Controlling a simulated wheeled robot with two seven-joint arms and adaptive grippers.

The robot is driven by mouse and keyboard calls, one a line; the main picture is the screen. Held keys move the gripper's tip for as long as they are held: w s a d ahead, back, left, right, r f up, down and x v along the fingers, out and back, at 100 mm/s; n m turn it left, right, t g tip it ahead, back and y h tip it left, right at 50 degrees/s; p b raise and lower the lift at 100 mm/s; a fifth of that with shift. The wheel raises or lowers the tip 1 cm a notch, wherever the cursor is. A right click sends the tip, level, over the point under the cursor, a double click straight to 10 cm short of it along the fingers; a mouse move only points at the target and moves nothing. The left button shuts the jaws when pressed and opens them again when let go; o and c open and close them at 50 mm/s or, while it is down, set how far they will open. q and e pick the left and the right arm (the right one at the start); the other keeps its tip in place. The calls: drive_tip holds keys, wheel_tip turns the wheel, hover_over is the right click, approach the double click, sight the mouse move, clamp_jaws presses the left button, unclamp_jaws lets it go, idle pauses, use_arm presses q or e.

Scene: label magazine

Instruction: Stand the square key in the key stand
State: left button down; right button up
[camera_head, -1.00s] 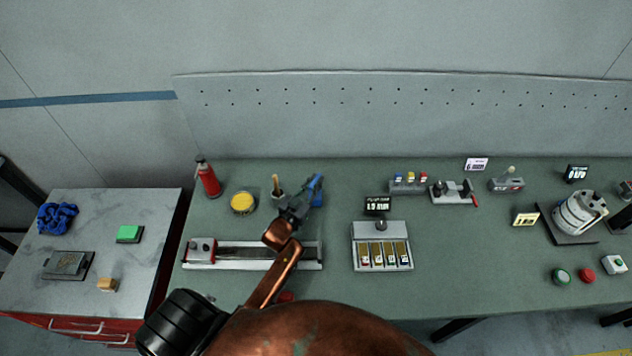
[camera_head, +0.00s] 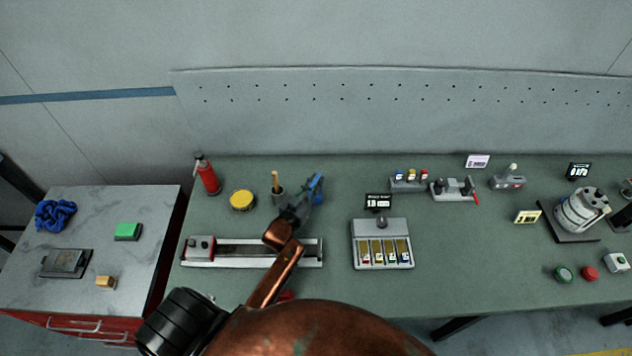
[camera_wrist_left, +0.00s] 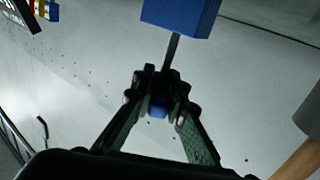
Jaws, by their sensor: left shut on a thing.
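My left gripper (camera_head: 310,192) is shut on the square key, whose blue end (camera_wrist_left: 157,107) shows between the fingertips in the left wrist view. The key's dark thin shaft (camera_wrist_left: 173,50) runs from the fingers to a blue block (camera_wrist_left: 181,14), which looks like the key stand. The shaft's far tip is hidden at the block, so I cannot tell whether it is in it or just in front. In the head view the blue block (camera_head: 319,198) is partly hidden by my gripper. My right gripper is not in view.
A cup with a wooden-handled tool (camera_head: 278,193) stands close left of the gripper. A yellow tin (camera_head: 242,200) and red bottle (camera_head: 208,178) are further left. A long rail fixture (camera_head: 250,262) lies in front. The label magazine (camera_head: 383,228) is to the right, with bare table between.

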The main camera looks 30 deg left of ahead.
use_arm(q)
drive_tip(key=shift+f, duration=0.55)
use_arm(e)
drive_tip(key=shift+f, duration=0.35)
